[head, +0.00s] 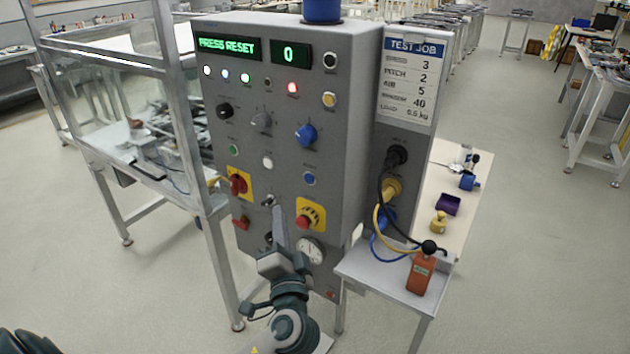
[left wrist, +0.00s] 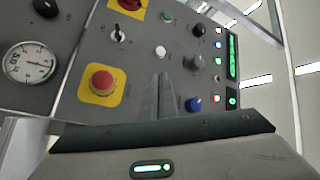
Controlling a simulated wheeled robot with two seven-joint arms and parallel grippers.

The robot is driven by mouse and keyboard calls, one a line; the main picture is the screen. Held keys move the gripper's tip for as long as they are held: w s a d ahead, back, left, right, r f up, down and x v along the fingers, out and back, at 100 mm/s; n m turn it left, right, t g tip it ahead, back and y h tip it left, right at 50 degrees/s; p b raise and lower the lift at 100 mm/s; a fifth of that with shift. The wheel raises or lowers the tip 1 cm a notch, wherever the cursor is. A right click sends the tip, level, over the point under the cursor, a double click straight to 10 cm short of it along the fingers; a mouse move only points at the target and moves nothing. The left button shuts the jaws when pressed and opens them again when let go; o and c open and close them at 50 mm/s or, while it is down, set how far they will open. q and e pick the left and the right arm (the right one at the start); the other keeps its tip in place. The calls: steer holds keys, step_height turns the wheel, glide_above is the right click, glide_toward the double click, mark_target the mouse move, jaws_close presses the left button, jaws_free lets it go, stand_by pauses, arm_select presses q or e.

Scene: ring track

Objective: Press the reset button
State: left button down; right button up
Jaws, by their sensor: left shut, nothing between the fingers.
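The grey control panel (head: 262,100) shows "PRESS RESET" on its green display (head: 228,46). I cannot read the small button labels. In the head view a blue button (head: 309,178) sits above the red mushroom button (head: 305,222) on its yellow plate. A white button (head: 267,161) and a green button (head: 234,150) sit to its left. My left gripper (head: 279,212) is shut and empty in front of the panel's lower middle. In the left wrist view its fingers (left wrist: 165,82) point at the panel between the red mushroom button (left wrist: 102,80) and the blue knob (left wrist: 193,104); the blue button is hidden there.
A red rotary switch (head: 238,183) and a round gauge (head: 310,250) flank my gripper. A glazed metal frame (head: 183,110) stands left. Floor in front is open.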

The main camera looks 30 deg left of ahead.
mark_target(309, 179)
arm_select(q)
steer(key=r, duration=0.1)
steer(key=s+r, duration=0.1)
steer(key=shift+s+r+n+y, duration=0.15)
steer(key=shift+r+n+y, duration=0.15)
arm_select(e)
steer(key=shift+s+d, duration=0.1)
steer(key=shift+s, duration=0.1)
steer(key=shift+w, duration=0.1)
arm_select(q)
steer(key=w, duration=0.8)
steer(key=shift+w+d+b, duration=0.3)
steer(key=shift+w+b, duration=0.05)
steer(key=shift+w, duration=0.05)
arm_select(e)
steer(key=shift+w+a+f, duration=0.2)
steer(key=shift+w+a, duration=0.25)
steer(key=shift+w, duration=0.3)
steer(key=shift+s+d, duration=0.15)
steer(key=shift+s, duration=0.2)
steer(key=shift+w, duration=0.2)
